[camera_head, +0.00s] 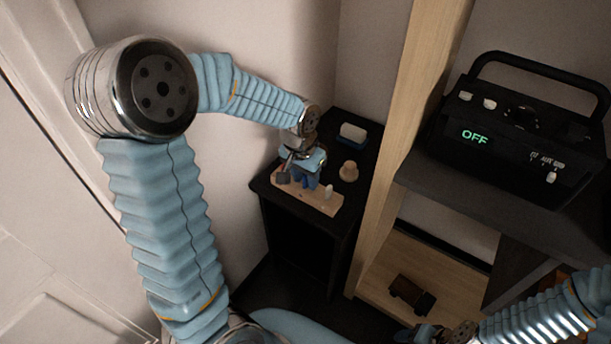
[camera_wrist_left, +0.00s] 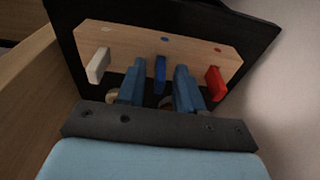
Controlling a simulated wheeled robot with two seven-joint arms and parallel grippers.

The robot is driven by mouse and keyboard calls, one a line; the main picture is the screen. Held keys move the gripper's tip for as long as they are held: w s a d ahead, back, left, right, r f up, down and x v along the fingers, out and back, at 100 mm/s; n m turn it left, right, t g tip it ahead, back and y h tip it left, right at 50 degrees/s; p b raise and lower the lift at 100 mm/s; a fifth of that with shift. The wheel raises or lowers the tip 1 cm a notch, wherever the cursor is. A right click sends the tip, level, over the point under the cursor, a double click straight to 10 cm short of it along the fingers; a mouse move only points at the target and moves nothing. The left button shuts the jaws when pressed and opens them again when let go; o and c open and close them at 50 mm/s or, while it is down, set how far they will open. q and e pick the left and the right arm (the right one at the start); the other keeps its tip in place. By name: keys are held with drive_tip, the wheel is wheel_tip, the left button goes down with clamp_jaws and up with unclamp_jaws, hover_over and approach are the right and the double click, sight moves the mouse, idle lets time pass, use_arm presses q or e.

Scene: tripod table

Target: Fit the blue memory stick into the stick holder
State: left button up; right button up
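The stick holder (camera_head: 322,203) is a pale wooden block on the small black table; its face also shows in the left wrist view (camera_wrist_left: 118,42) with colored dots. A white stick (camera_wrist_left: 98,66), the blue memory stick (camera_wrist_left: 160,74) and a red stick (camera_wrist_left: 215,83) stand out from it. The blue stick is in the middle, by the blue dot; its depth in the slot is hidden. My left gripper (camera_wrist_left: 160,68) is open, its blue fingers on either side of the blue stick with gaps. In the head view the gripper (camera_head: 304,179) is over the holder. My right gripper (camera_head: 426,333) is small at the bottom edge.
On the black table (camera_head: 330,121) are a round wooden knob-like piece (camera_head: 348,172) and a blue-based white object (camera_head: 352,132) behind the holder. A wooden post (camera_head: 415,110) rises to the right. A black radio (camera_head: 515,125) sits on a shelf; a dark toy-like object (camera_head: 411,295) lies below.

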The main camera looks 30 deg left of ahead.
use_arm(q)
drive_tip(key=shift+r, duration=0.25)
wheel_tip(320, 180, up, 12)
drive_tip(key=s+p, duration=0.1)
drive_tip(key=shift+s, duration=0.35)
drive_tip(key=shift+s+f, duration=0.1)
drive_tip(key=shift+f, duration=0.05)
